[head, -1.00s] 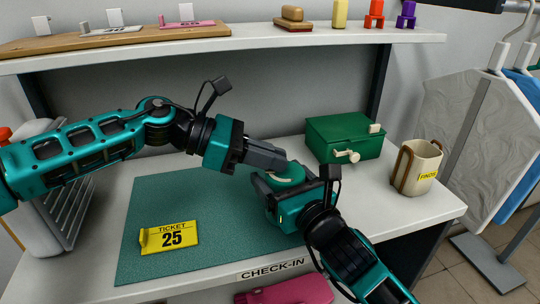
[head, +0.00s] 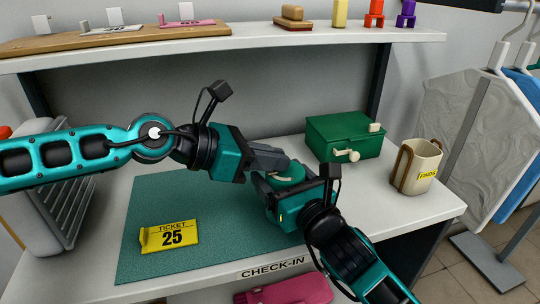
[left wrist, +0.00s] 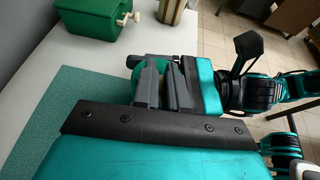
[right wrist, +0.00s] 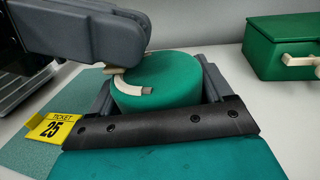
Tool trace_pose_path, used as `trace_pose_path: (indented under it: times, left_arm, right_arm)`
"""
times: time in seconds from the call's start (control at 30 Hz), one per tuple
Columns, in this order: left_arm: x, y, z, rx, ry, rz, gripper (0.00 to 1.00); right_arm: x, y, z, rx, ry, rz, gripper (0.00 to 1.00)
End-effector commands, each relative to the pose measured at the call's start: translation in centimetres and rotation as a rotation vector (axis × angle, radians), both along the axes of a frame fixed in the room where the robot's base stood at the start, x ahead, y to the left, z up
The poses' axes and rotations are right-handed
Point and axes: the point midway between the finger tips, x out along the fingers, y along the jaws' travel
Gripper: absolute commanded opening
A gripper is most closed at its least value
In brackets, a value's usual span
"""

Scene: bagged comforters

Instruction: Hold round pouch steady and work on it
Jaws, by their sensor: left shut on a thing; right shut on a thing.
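The round pouch (right wrist: 165,82) is a green, short cylinder with a cream strip (right wrist: 135,84) curving along its top edge, ending in a grey tip. In the head view the pouch (head: 287,172) is partly hidden between my grippers over the right part of the mat. My right gripper (right wrist: 160,90) is shut around the pouch's sides, one finger on each side. My left gripper (head: 284,163) reaches in from the left with its fingers at the pouch's top, shut on the cream strip's end. The left fingertips (right wrist: 118,68) show there in the right wrist view.
A green mat (head: 145,200) with a yellow ticket 25 (head: 168,236) lies on the white counter. A green box (head: 343,135) with a cream crank and a cream cup (head: 417,167) stand right. A shelf (head: 250,42) with several items runs above.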

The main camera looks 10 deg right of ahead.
Motion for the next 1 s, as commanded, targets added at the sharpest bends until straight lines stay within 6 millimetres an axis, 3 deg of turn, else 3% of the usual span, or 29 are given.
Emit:
trace_pose_path:
  times: [0.4,1.0]
  left_arm:
    - [-2.0,-1.3,0.1,-0.009,0.012,0.149,0.0]
    - [-1.7,-0.8,0.1,-0.015,0.001,0.494,0.0]
  right_arm:
    - [-0.1,0.4,0.1,-0.001,-0.004,0.01,0.5]
    - [-0.1,0.3,0.1,0.001,-0.003,0.007,0.5]
